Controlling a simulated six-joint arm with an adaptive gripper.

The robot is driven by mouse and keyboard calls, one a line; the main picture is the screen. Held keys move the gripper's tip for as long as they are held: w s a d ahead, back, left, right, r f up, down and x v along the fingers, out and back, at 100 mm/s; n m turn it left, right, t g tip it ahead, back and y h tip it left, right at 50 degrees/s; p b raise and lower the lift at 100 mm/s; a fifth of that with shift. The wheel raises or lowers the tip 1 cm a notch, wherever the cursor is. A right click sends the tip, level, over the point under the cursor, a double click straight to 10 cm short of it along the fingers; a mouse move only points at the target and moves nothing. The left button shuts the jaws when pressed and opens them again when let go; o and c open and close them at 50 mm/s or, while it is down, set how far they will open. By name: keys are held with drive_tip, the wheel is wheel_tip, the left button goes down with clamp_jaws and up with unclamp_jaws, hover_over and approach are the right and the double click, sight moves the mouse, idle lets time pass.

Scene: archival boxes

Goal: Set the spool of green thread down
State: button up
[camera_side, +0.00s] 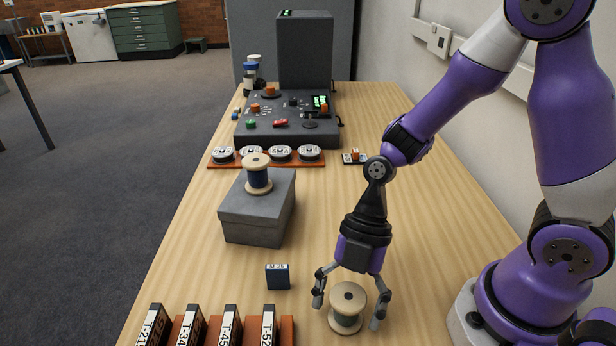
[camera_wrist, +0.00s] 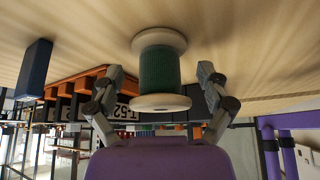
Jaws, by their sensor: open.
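The spool of green thread (camera_side: 346,307) has pale wooden ends and stands upright on the table near the front. It also shows in the wrist view (camera_wrist: 159,70), where its green thread is plain. My gripper (camera_side: 346,305) is open, with one finger on each side of the spool. In the wrist view the fingers (camera_wrist: 160,90) appear apart from the spool, with a gap on both sides.
A small dark box labelled M-25 (camera_side: 277,277) stands left of my gripper. Several labelled black boxes (camera_side: 230,325) stand in an orange rack at the front left. A control console (camera_side: 290,128) is farther back.

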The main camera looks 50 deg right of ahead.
drive_tip(key=w+d+r+m+t+h, duration=0.1)
drive_tip(key=d+r+m+t+h, duration=0.1)
drive_tip(key=d+r+m, duration=0.4)
drive_tip(key=w+d+r+m+t+h, duration=0.1)
drive_tip(key=d+r+m+t+h, duration=0.2)
drive_tip(key=r+m, duration=0.7)
drive_tip(key=d+m+t, duration=0.2)
drive_tip(key=d+m, duration=0.1)
drive_tip(key=m, duration=0.3)
drive_tip(key=shift+d+r+t+h, duration=0.2)
drive_tip(key=shift+d+t+h, duration=0.1)
drive_tip(key=shift+d, duration=0.05)
